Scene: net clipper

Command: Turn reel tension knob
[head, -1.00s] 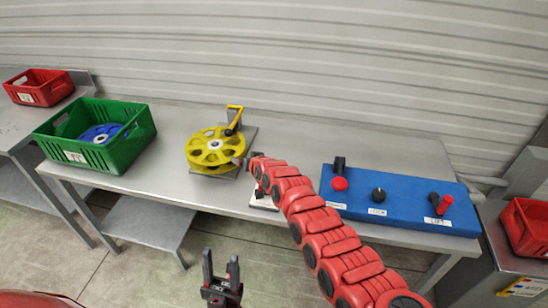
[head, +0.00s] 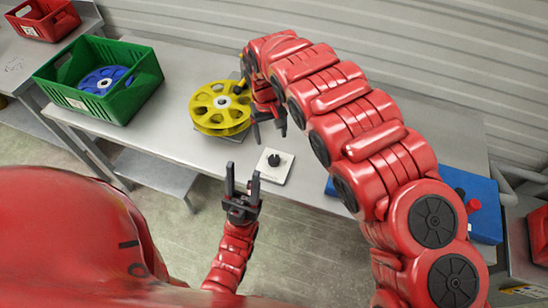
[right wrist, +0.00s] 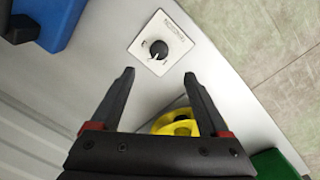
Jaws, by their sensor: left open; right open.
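The black tension knob (head: 273,159) sits on a small pale square plate (head: 284,172) near the table's front edge. In the right wrist view the round knob (right wrist: 158,49) is in clear sight, with a white pointer mark, on its lettered plate (right wrist: 172,31). My right gripper (head: 269,130) is open and empty, just behind the knob in the head view. In the right wrist view its fingertips (right wrist: 159,75) are spread apart, short of the knob and not around it. My left gripper (head: 242,172) is open and empty, its fingers pointing up in front of the table edge.
A yellow reel (head: 220,108) stands left of the knob, close to my right gripper. A green crate (head: 130,95) holds a blue reel (head: 104,79). A blue control panel (head: 484,205) lies to the right, partly hidden by my right arm.

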